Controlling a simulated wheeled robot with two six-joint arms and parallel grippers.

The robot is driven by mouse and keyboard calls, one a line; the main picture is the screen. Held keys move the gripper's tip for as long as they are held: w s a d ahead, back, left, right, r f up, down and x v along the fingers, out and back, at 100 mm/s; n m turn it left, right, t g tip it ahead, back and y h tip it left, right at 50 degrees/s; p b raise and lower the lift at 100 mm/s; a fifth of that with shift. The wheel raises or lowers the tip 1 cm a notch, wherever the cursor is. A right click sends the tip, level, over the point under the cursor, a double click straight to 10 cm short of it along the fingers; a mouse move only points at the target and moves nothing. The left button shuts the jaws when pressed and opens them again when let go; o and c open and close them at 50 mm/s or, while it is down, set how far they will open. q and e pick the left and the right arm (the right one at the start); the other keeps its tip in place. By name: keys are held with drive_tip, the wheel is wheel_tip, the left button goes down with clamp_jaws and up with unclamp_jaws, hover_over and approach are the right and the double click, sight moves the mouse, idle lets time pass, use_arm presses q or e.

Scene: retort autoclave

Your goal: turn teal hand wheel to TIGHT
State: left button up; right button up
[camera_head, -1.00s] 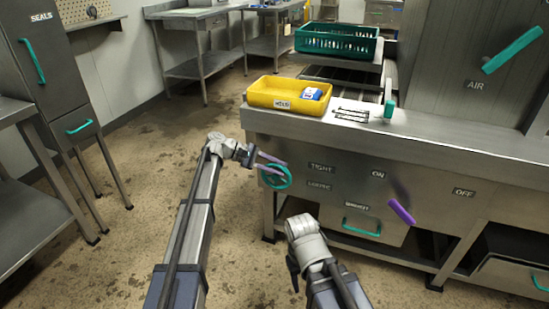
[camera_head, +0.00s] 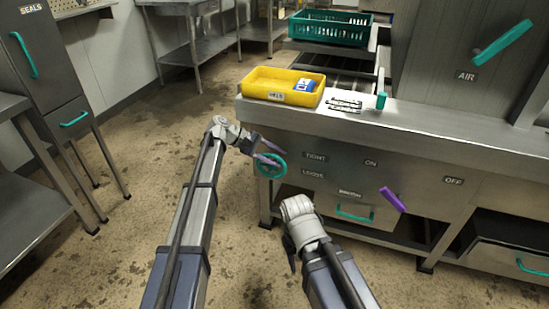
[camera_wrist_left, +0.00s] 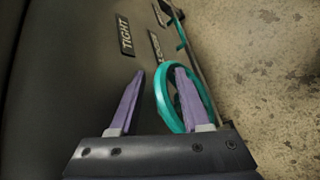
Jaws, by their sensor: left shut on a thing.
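The teal hand wheel (camera_head: 272,176) is on the left part of the steel front panel, below the counter edge. My left gripper (camera_head: 270,153) is at the wheel, shut on its rim. In the left wrist view, the wheel's ring (camera_wrist_left: 161,95) passes between the two purple fingers (camera_wrist_left: 160,95), with one finger inside the ring and the other outside. The TIGHT label (camera_head: 316,157) is right of the wheel, above the LOOSE label (camera_head: 313,174). My right gripper (camera_head: 291,254) hangs low in front of the panel, seen edge-on; its fingers are unclear.
A purple lever (camera_head: 393,200) sits between the ON and OFF labels. A teal-handled drawer (camera_head: 355,213) is below. A yellow tray (camera_head: 262,91) and a teal peg (camera_head: 381,101) are on the counter. Open floor lies left of my left arm.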

use_arm(q)
drive_tip(key=shift+o, duration=1)
drive_tip(key=shift+d, duration=0.2)
drive_tip(key=shift+a, duration=0.2)
drive_tip(key=p+v, duration=0.4)
drive_tip(key=v, duration=0.3)
drive_tip(key=shift+a+r, duration=0.2)
drive_tip(key=shift+a, duration=0.1)
drive_tip(key=shift+s, duration=0.1)
